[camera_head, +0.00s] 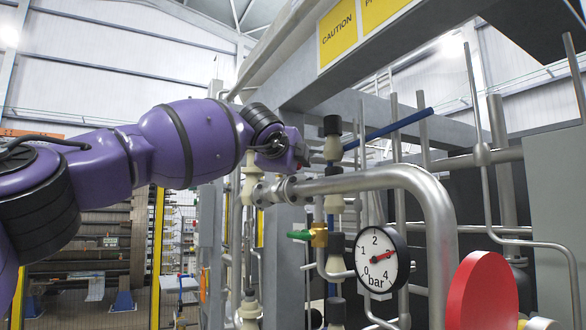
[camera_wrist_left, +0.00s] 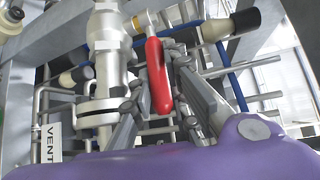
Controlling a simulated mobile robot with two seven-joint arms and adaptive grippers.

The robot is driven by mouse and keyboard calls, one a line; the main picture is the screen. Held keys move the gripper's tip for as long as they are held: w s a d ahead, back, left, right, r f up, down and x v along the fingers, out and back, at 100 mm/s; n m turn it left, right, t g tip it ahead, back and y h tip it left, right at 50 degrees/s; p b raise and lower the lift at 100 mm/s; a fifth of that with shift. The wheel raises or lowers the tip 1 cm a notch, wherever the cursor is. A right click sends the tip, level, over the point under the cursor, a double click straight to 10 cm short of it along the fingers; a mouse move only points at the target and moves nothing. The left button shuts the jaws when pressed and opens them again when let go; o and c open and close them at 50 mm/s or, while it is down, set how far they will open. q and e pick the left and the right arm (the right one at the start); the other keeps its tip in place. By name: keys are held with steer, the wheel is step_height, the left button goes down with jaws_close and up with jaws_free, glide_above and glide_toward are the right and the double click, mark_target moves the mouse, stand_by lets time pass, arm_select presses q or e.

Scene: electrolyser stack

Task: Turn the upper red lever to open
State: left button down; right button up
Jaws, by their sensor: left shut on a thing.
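The upper red lever (camera_wrist_left: 157,72) shows in the left wrist view. It hangs down, slightly tilted, from a brass-coloured valve fitting (camera_wrist_left: 142,20) beside a pale vertical pipe (camera_wrist_left: 107,45). My left gripper (camera_wrist_left: 162,62) has its grey fingers on either side of the lever and is shut on it. In the head view my left gripper (camera_head: 285,150) reaches in among the upper pipes; its fingers and the lever are largely hidden there by my wrist. My right gripper is in neither view.
Below the gripper in the head view are a green lever (camera_head: 300,235) on a brass valve and a pressure gauge (camera_head: 381,260). A thick bent steel pipe (camera_head: 400,178) runs close to my wrist. A large red disc (camera_head: 482,292) stands at lower right.

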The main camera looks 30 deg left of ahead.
arm_select(q)
steer(key=shift+r, duration=0.1)
steer(key=c, duration=2.1)
jaws_free()
steer(key=o, duration=0.4)
steer(key=shift+w+d, duration=0.1)
steer(key=shift+w, duration=0.15)
steer(key=shift+o, duration=0.2)
steer(key=shift+s, duration=0.1)
steer(key=shift+s, duration=0.15)
steer(key=v, duration=1.1)
steer(key=shift+s, duration=0.4)
